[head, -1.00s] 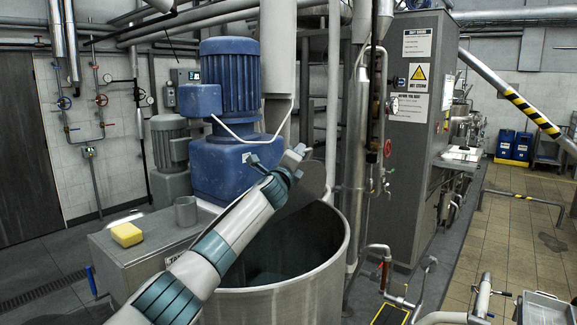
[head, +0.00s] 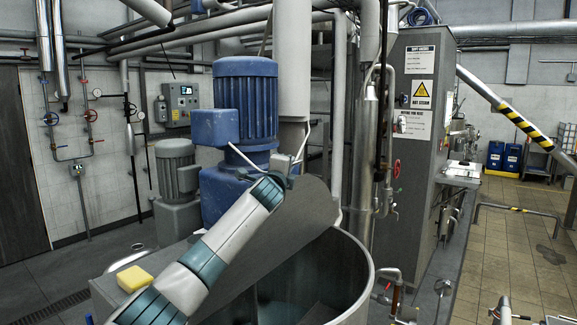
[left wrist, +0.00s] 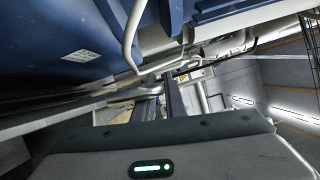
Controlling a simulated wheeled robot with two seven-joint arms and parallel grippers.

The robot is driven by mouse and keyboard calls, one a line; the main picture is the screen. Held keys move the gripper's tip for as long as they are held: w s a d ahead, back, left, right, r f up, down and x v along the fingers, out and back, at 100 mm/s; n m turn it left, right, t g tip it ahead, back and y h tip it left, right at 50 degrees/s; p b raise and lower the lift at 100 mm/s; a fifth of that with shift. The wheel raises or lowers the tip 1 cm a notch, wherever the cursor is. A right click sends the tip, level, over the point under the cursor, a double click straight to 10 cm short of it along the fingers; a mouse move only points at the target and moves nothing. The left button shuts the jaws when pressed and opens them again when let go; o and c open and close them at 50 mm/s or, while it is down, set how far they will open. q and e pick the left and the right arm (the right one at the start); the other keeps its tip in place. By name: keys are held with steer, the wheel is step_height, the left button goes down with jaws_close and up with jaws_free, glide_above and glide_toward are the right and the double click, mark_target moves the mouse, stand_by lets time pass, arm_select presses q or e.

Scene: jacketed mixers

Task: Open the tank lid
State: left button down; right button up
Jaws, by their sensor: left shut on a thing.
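The tank (head: 368,283) is a round steel vessel at the lower middle of the head view, and part of its dark interior shows. The grey tank lid (head: 300,215) stands raised and tilted over the tank's rear left side. My left arm crosses in front of part of it. My left gripper (head: 291,168) is at the lid's upper edge, close to the blue motor, and is shut on the lid. In the left wrist view its two fingers (left wrist: 160,103) point away beneath the blue housing; the exact grip point is hard to see. My right gripper is out of view.
The blue motor (head: 245,105) stands right behind my gripper, with a thin white tube bent across its front. A yellow sponge (head: 134,278) lies left of my arm. Upright pipes (head: 367,150) and a grey cabinet (head: 415,110) stand to the right.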

arm_select(q)
steer(key=c, duration=1.8)
jaws_free()
steer(key=shift+s+f, duration=0.1)
steer(key=shift+s, duration=0.1)
steer(key=b+v, duration=0.8)
steer(key=v, duration=0.9)
steer(key=shift+s+f, duration=0.1)
